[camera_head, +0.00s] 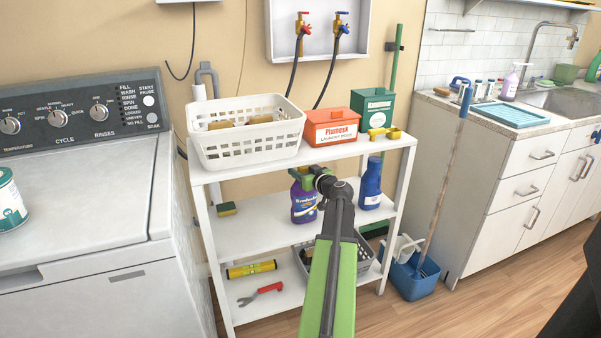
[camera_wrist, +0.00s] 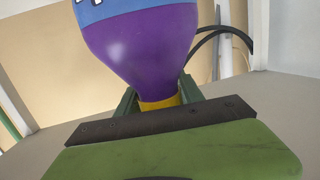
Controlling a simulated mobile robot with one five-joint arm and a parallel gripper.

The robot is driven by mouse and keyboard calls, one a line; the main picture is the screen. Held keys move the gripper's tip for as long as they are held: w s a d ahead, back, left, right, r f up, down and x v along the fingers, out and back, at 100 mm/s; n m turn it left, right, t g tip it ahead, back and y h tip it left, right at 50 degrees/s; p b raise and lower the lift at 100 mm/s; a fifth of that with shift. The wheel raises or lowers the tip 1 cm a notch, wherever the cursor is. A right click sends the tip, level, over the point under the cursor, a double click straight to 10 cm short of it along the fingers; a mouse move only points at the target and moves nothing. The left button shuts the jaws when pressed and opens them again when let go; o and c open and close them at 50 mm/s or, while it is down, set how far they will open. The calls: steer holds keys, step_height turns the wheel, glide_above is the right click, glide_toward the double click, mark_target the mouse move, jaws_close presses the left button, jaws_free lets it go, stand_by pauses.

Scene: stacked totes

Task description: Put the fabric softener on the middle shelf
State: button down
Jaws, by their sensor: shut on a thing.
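A purple bottle with a blue label (camera_head: 304,203), apparently the fabric softener, is upright at the middle shelf (camera_head: 250,236) of the white rack. My gripper (camera_head: 306,176) is shut around its top end. In the wrist view the purple bottle (camera_wrist: 145,50) shows upside down, with its yellow cap or neck (camera_wrist: 160,104) between the green fingers of my gripper (camera_wrist: 160,98). I cannot tell whether its base touches the shelf or hangs just above it. My arm covers part of the shelf's front.
A blue bottle (camera_head: 371,184) stands to the right on the middle shelf, and a sponge (camera_head: 227,209) lies at left. The top shelf carries a white basket (camera_head: 246,150), an orange box (camera_head: 331,127) and a green tin (camera_head: 373,111). A grey basket (camera_head: 360,258) sits below.

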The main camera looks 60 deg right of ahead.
steer(key=c, duration=1.2)
jaws_free()
steer(key=shift+f, duration=0.15)
steer(key=o, duration=0.5)
steer(key=shift+c, duration=0.2)
steer(key=shift+r, duration=0.35)
steer(key=p+v, duration=0.2)
steer(key=v, duration=1)
steer(key=shift+f, duration=0.25)
steer(key=shift+a, duration=0.1)
